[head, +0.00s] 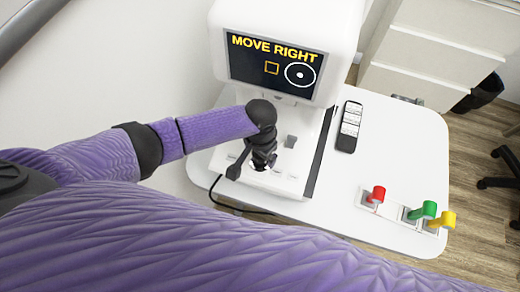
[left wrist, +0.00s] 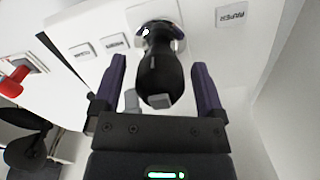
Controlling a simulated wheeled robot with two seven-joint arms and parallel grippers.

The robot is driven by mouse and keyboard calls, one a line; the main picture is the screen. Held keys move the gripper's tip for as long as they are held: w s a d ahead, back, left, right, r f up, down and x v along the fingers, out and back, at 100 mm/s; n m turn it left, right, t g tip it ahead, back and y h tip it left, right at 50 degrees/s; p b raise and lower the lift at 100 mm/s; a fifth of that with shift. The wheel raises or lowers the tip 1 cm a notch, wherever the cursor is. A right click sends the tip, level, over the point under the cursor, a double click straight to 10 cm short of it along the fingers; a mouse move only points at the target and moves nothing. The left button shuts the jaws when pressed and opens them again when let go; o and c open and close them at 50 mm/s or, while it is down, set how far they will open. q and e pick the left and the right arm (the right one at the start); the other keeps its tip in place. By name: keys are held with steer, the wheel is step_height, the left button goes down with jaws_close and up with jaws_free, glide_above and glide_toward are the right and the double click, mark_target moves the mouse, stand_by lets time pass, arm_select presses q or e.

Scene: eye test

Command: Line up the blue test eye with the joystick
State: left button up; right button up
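The eye-test machine's screen (head: 245,71) reads "MOVE RIGHT" in yellow. It shows an orange square outline (head: 272,62) left of a white ring with a dot at its centre (head: 300,74). No blue eye can be made out. My left gripper (head: 254,163) is over the machine's base in the head view and largely hides the joystick there. In the left wrist view the black joystick (left wrist: 160,78) stands between the fingers of the left gripper (left wrist: 159,64). The fingers are open, with a gap on each side of the knob. My right gripper is out of view.
A dark handset with white labels (head: 349,127) lies on the white table (head: 400,140) right of the machine. Red (head: 377,194), green (head: 424,210) and yellow (head: 443,219) levers stand near its front right edge. A white drawer cabinet (head: 430,60) is behind. My purple arm crosses the foreground.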

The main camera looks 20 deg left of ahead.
arm_select(q)
steer(key=c, duration=1.1)
steer(key=shift+d, duration=0.1)
jaws_close()
steer(key=shift+d, duration=0.1)
steer(key=shift+w+d, duration=0.25)
steer(key=shift+d, duration=0.4)
steer(key=shift+w+d, duration=0.2)
steer(key=shift+d, duration=0.5)
steer(key=o, duration=1.3)
jaws_free()
